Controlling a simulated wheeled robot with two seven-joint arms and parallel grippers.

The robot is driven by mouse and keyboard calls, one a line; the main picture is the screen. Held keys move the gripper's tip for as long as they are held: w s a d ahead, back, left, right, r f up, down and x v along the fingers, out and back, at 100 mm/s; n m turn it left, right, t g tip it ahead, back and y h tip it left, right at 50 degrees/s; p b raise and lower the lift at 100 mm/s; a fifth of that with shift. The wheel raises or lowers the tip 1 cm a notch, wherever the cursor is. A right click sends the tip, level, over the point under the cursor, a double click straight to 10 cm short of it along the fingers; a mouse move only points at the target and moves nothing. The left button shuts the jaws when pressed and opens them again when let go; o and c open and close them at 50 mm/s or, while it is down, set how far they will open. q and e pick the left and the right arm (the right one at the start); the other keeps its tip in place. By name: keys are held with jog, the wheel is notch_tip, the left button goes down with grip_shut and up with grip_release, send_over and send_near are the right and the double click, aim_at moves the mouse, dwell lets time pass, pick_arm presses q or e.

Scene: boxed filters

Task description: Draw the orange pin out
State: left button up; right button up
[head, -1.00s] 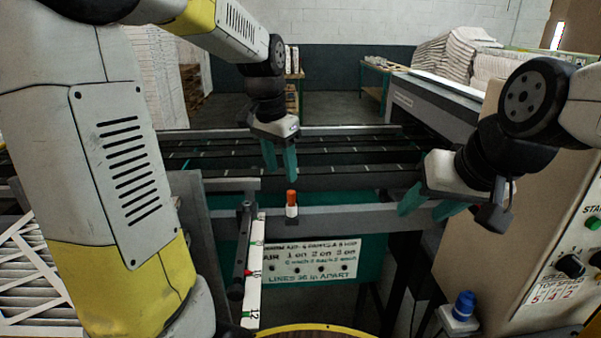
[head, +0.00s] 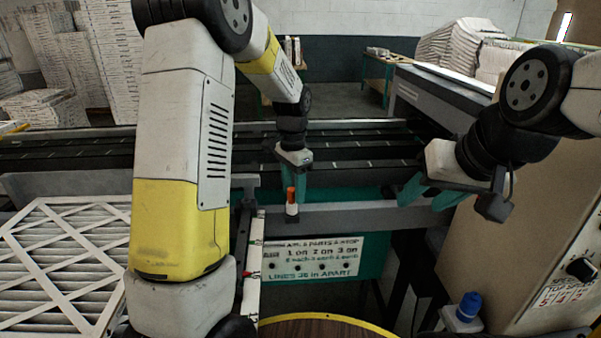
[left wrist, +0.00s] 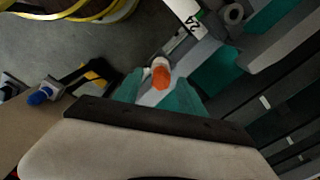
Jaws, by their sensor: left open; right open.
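The orange pin (head: 291,195) stands upright on the grey front rail of the conveyor, with an orange top and a white lower part. My left gripper (head: 293,195) is open and has its teal fingers down at the pin. In the left wrist view the pin's orange top (left wrist: 161,77) shows between the two open fingertips (left wrist: 158,88). I cannot tell whether the fingers touch it. My right gripper (head: 426,196) is open and empty over the rail, to the right of the pin.
A white sign (head: 312,258) hangs below the rail. A white ruler strip (head: 253,270) runs toward me left of the pin. A control box (head: 540,230) stands at the right, with a blue knob (head: 467,306) near it. Pleated filters (head: 60,260) lie at the left.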

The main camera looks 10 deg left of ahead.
aim_at(293, 188)
pick_arm(q)
jog(key=shift+f, duration=0.45)
grip_shut()
jog(key=shift+r, duration=0.1)
jog(key=shift+r, duration=0.1)
jog(key=shift+r, duration=2.95)
jog(key=shift+r, duration=0.1)
notch_tip(293, 188, up, 9)
dwell(0.3)
